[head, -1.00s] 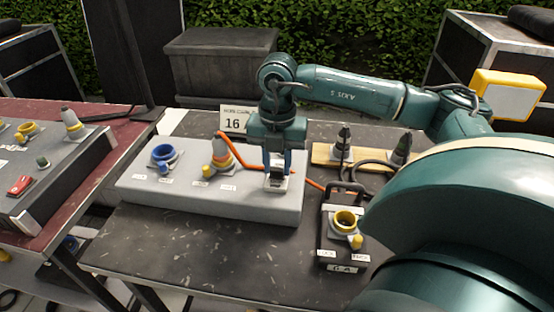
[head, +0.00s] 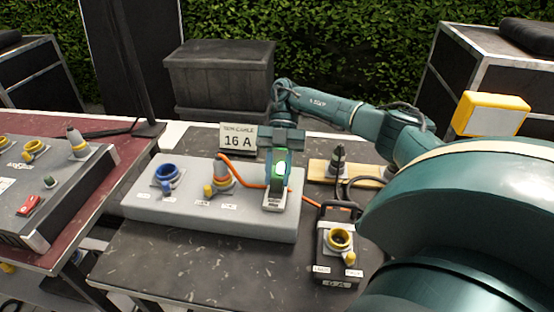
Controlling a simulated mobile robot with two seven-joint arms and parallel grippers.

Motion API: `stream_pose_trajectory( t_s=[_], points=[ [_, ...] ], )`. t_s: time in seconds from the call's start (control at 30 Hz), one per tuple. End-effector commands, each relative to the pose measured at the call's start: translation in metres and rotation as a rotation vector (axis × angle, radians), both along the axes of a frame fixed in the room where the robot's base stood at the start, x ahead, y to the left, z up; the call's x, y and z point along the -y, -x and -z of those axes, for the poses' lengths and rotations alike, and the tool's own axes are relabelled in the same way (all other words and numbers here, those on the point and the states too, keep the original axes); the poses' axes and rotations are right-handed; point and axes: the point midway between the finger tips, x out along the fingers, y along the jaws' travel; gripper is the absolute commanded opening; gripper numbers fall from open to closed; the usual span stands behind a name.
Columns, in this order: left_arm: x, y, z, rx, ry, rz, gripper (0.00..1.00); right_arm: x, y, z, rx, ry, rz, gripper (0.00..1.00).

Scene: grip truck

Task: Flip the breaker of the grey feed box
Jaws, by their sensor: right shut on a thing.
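The grey feed box (head: 215,220) lies on the dark table in the middle, with a blue socket (head: 168,174) and a yellow socket holding a grey-and-yellow plug (head: 222,174). Its breaker (head: 274,205) is at the right end. Only the pale lower part of it shows clearly; my gripper hides the rest. My right gripper (head: 278,178) comes down over the breaker and is shut on it. A bright green glow (head: 281,168) shows between the fingers. My left gripper is out of view.
An orange cable (head: 245,182) runs from the plug behind my right gripper. A black box with a yellow socket (head: 339,238) stands close on the right. A "16 A" card (head: 238,140) stands behind. Another box with a red switch (head: 29,206) is on the left table.

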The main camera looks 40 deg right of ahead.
Motion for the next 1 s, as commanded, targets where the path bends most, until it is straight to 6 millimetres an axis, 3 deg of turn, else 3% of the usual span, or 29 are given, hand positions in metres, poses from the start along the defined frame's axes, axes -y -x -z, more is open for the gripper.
stream_pose_trajectory(
  t_s=[0.43,1.0],
  points=[
    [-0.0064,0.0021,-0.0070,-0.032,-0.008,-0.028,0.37,0.0052,-0.0053,0.0018,-0.096,-0.120,0.001,0.04],
    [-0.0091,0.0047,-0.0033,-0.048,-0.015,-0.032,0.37,0.0068,-0.0057,0.0052,-0.119,-0.152,0.000,0.04]
  ],
)
